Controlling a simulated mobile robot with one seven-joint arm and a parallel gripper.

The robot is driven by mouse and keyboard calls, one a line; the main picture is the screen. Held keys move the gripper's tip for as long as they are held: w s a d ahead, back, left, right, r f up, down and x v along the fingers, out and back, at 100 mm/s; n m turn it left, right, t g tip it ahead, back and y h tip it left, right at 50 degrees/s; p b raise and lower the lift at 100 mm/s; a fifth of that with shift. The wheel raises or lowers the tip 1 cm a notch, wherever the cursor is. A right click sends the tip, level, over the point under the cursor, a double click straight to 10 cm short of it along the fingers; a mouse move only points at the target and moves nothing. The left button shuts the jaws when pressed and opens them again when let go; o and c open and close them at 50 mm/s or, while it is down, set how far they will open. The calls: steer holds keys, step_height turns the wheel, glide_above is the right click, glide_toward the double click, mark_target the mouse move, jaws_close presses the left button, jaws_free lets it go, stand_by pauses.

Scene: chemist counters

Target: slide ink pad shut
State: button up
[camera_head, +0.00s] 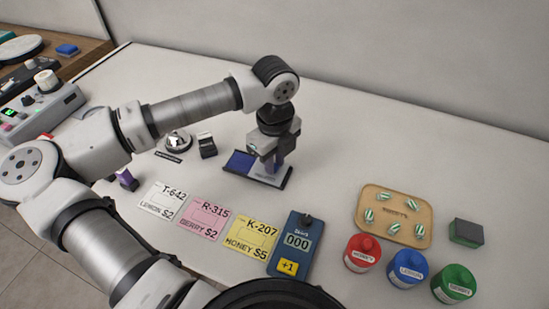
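The ink pad (239,161) lies on the white counter near the middle of the view. Its left part shows a dark blue surface, so it is at least partly open. Its right part shows a pale strip and a dark edge. My gripper (271,163) points down over the right part of the ink pad. The finger gap is too small and covered to read, and contact with the pad is unclear.
A bell (178,141) and a small dark block (207,146) stand left of the pad. White, pink and yellow cards (206,218) and a blue counter board (297,245) lie in front. A wooden tray (372,194) and red, blue and green jars (408,268) are at right.

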jaws_close()
steer(key=w+a+b, duration=0.1)
steer(key=a, duration=0.1)
steer(key=a+b, duration=0.2)
steer(key=w+a+b, duration=0.1)
steer(key=a, duration=0.1)
steer(key=shift+w+a+f, duration=0.1)
steer(key=shift+w+a, duration=0.1)
steer(key=shift+w, duration=0.15)
steer(key=shift+a, duration=0.1)
steer(key=shift+w, duration=0.1)
steer(key=o, duration=0.5)
jaws_free()
steer(key=shift+a, duration=0.15)
steer(key=shift+r, duration=0.2)
step_height(320, 180, up, 14)
steer(key=shift+f+b, duration=0.15)
steer(key=shift+b, duration=0.85)
